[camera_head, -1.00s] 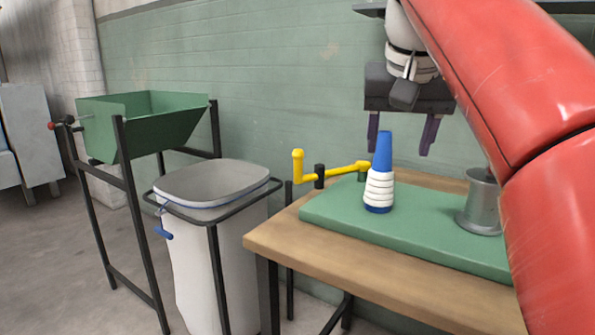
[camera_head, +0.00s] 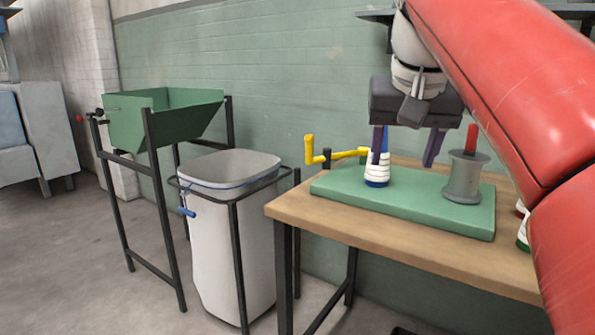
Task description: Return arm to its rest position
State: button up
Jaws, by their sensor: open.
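My gripper (camera_head: 407,147) is in the camera_head view, at the end of my red arm. Its two purple fingers point down and are spread apart, with nothing seen between them. It is in front of or above the green board (camera_head: 340,192) on the wooden table. A white-and-blue bobbin (camera_head: 377,174) stands upright on the board. My left finger overlaps its upper part in the picture, and I cannot tell whether they touch. A grey metal spool (camera_head: 464,179) with a red top stands on the board to the right of my gripper.
A yellow crank handle (camera_head: 310,150) is at the board's back left. A white bin (camera_head: 230,240) in a black frame and a green hopper (camera_head: 165,125) on a stand are to the left. White bobbins (camera_head: 523,236) are partly hidden behind my arm.

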jog(key=s+f, duration=0.5)
jog(key=f, duration=0.5)
jog(key=s+f+n, duration=0.1)
jog(key=s+f, duration=0.4)
jog(key=f, duration=0.5)
jog(key=s+f+n, duration=0.1)
jog(key=s+f, duration=0.4)
jog(key=f, duration=0.5)
jog(key=shift+d+f+t+y, duration=0.2)
jog(key=shift+t+y, duration=0.1)
jog(key=shift+y, duration=0.1)
jog(key=shift+c, duration=0.5)
